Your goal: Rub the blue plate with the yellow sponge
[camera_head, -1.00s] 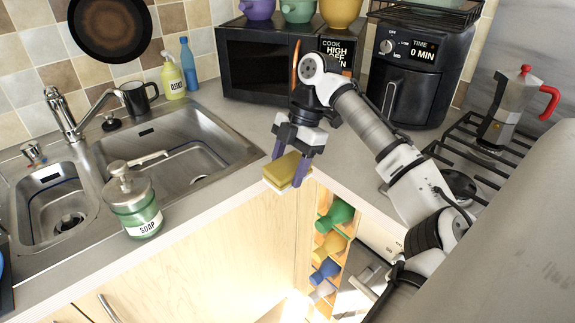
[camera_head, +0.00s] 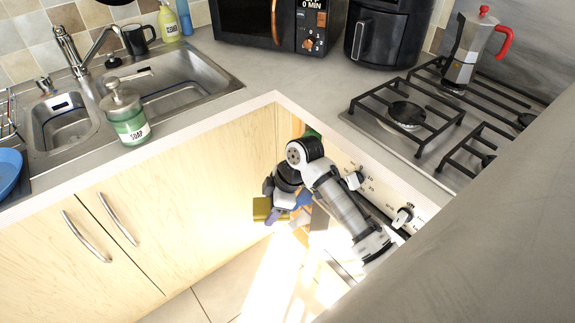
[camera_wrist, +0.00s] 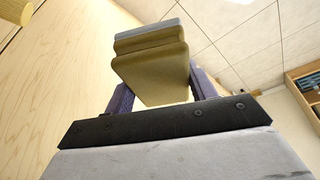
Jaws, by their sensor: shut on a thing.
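My gripper (camera_head: 280,212) is shut on the yellow sponge (camera_head: 262,210). It holds the sponge below counter height, in front of the cabinet doors. In the wrist view the sponge (camera_wrist: 152,65) sits between the two purple fingers, with a greyish layer at its far side. The blue plate (camera_head: 9,172) shows only in part at the left edge of the head view, on a dark rack at the left end of the counter. The gripper and sponge are well to the right of the plate and apart from it.
A soap bottle (camera_head: 127,118) stands at the counter's front edge, by the sink (camera_head: 165,85). The counter edge and wooden cabinet doors (camera_head: 200,185) with bar handles are left of my arm. The stove (camera_head: 425,120) with a moka pot (camera_head: 467,55) is at right.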

